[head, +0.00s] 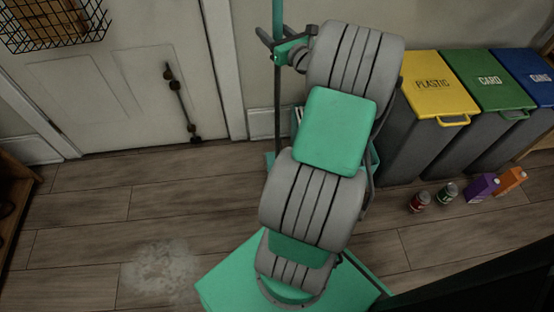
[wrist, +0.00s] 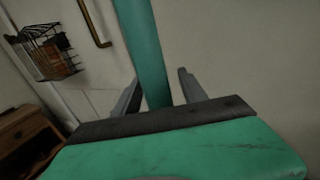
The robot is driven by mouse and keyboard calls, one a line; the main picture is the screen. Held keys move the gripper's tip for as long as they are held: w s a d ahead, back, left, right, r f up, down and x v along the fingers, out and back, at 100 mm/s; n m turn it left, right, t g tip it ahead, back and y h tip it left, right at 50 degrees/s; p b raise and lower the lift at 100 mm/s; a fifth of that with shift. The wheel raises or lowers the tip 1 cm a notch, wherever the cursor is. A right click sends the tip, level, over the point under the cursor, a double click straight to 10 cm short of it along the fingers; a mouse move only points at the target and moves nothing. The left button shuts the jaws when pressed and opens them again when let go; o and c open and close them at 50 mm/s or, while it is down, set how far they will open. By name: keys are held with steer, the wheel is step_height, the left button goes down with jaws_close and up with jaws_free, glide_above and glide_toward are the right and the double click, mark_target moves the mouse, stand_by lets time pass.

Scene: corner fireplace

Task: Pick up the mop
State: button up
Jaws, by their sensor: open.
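The mop's teal handle (head: 278,18) stands upright against the wall, behind my arm. Its thinner, darker lower pole (head: 277,120) runs down to a teal bucket (head: 270,159), mostly hidden by my arm. The mop head is hidden. My gripper (head: 269,42) is at the handle, high above the floor. In the wrist view the handle (wrist: 148,55) passes between the two spread fingers of my gripper (wrist: 160,88), with a gap visible on the right side. The gripper is open. Contact on the left finger cannot be told.
Yellow (head: 436,83), green (head: 488,78) and blue (head: 528,70) lidded bins stand at right. Cans (head: 419,201) and cartons (head: 483,187) lie before them. A door (head: 130,90) and wire basket (head: 55,25) are at left. A pale patch (head: 158,272) marks the open floor.

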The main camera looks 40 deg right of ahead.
jaws_close()
stand_by(0.4)
steer(key=shift+r, duration=0.1)
stand_by(0.8)
